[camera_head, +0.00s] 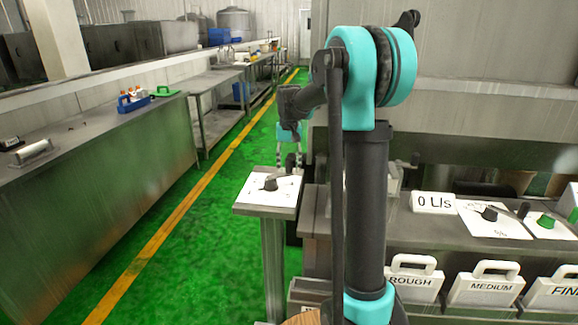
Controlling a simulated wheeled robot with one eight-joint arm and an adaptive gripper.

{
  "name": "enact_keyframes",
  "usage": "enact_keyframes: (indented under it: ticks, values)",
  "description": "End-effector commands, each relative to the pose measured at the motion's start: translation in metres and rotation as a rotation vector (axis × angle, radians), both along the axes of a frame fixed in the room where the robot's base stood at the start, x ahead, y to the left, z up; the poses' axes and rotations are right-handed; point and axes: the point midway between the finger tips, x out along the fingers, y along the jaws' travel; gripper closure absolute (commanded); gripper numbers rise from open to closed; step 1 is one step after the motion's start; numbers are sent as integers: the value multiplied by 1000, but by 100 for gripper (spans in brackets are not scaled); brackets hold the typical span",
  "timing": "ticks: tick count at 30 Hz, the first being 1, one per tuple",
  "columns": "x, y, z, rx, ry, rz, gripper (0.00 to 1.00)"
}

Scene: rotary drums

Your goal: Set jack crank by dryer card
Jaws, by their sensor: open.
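A black crank or knob (270,184) sits on a white plate (253,196) on top of a grey pedestal (272,245), left of my arm. The plate's small markings are too fine to read. My gripper (290,164) is small and dark in this view, just behind and above the knob. It is open, with nothing visible in it. The picture does not show whether it touches the knob. No card is plainly labelled as the dryer card. White handled cards read "ROUGH" (412,284), "MEDIUM" (484,290) and "FIN" (553,296), the last cut by the frame edge.
A "0 L/s" sign (434,203), a black dial (488,214) and a green knob (545,221) stand on the right bench. A steel counter (100,170) with a blue caddy (132,103) runs along the left. The green floor between is clear. My arm hides part of the middle.

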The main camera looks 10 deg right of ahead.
Motion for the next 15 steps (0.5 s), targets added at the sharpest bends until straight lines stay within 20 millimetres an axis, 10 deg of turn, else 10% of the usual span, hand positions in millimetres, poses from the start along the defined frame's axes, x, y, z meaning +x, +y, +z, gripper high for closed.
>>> enact_keyframes:
  ticks: [6,15]
  values:
    - [0,0,0,0,0,0,56]
    - [0,0,0,0,0,0,94]
